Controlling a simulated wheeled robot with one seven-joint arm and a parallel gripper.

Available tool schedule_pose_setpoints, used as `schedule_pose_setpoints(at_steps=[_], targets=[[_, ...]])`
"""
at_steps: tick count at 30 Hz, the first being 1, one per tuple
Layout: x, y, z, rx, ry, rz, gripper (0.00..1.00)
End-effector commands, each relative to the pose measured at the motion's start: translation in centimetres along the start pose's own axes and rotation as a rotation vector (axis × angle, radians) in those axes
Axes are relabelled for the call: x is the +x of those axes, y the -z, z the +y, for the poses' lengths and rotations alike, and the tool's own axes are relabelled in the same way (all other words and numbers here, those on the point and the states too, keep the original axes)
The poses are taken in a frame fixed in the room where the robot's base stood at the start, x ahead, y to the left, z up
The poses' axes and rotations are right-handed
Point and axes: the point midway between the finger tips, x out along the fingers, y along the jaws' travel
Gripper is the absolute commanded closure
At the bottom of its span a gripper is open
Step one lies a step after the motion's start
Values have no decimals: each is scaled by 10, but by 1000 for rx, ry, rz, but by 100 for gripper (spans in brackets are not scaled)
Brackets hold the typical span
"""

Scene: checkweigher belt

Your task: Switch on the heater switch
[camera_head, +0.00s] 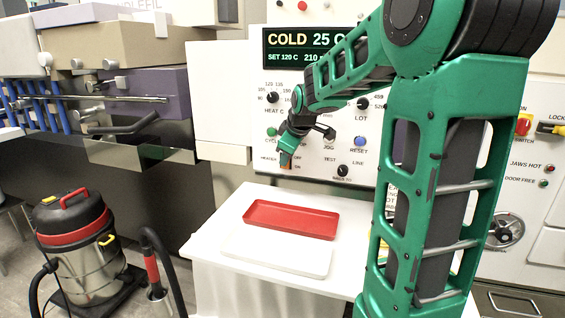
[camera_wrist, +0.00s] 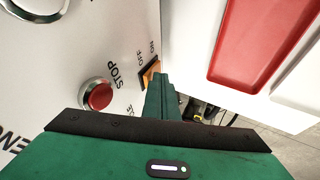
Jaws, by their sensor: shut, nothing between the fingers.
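The heater switch (camera_head: 285,161) is a small orange rocker low on the white control panel, with OFF and ON labels beside it. It also shows in the wrist view (camera_wrist: 149,71), partly covered by my fingers. My gripper (camera_head: 287,146) is shut and empty, with its fingertips right at the switch. In the wrist view my gripper (camera_wrist: 160,82) overlaps the edge of the orange rocker; I cannot tell whether it touches it. Which way the rocker is tipped is not clear. The display (camera_head: 310,48) reads COLD 25 C and SET 120 C.
A red STOP button (camera_wrist: 98,95) sits close beside the switch. Several knobs and a blue RESET button (camera_head: 360,141) share the panel. A red tray (camera_head: 291,219) lies on the white table (camera_head: 215,240) below. A vacuum cleaner (camera_head: 80,250) stands at left.

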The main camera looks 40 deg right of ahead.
Motion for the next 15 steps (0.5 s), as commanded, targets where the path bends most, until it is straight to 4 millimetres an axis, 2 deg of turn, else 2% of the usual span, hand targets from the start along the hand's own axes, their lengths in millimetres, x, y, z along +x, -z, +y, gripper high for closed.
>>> schedule_pose_setpoints(at_steps=[8,11,15], targets=[[-1,1,-3,0,-1,1,100],[-5,1,-10,0,-1,0,100],[-13,3,-30,2,-2,-1,100]])
